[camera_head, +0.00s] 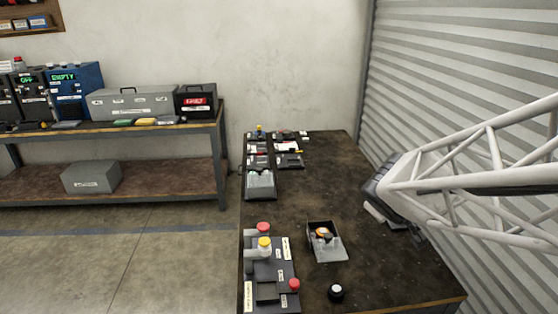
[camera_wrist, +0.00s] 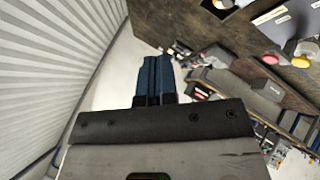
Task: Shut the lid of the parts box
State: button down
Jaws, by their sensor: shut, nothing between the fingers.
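The parts box looks to be the small grey open box (camera_head: 329,250) on the dark workbench. A dark panel stands up at its back, which I take to be the raised lid, and an orange-and-white round item (camera_head: 323,233) lies inside. My gripper is at the right edge of the bench in the head view, above and to the right of the box and apart from it; its fingertips are hard to make out there. In the wrist view its two blue fingers (camera_wrist: 153,72) are together with nothing between them. Part of a box-like thing (camera_wrist: 217,6) shows at the top edge.
A control panel (camera_head: 265,284) with red and yellow knobs stands left of the box. Several devices (camera_head: 260,182) line the bench's far left side. A corrugated shutter (camera_head: 440,60) rises close on the right. The bench's middle is clear.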

jog(key=w+f+n+t+y, duration=0.1)
jog(key=w+f+n+y, duration=0.3)
jog(key=w+f+n, duration=0.35)
notch_tip(320, 180, down, 10)
jog(key=s+n+g+y, duration=0.1)
jog(key=n+g+y, duration=0.3)
jog(key=n+y, duration=0.1)
jog(key=shift+s+r+n+y, duration=0.25)
jog(key=shift+s+n+y, duration=0.15)
jog(key=shift+n, duration=0.25)
jog(key=shift+w+f, duration=0.1)
send_near(328, 250)
jog(key=f, duration=0.1)
jog(key=a+f, duration=0.1)
jog(key=f, duration=0.1)
jog(key=shift+a+f, duration=0.15)
jog(key=shift+a, duration=0.1)
jog(key=shift+w+a+f, duration=0.15)
jog(key=shift+w+a, duration=0.05)
jog(key=shift+w, duration=0.35)
jog(key=shift+w+a+f, duration=0.15)
jog(key=shift+w+a, duration=0.1)
jog(key=shift+w, duration=0.25)
jog(key=shift+w+a, duration=0.15)
jog(key=shift+w, duration=0.7)
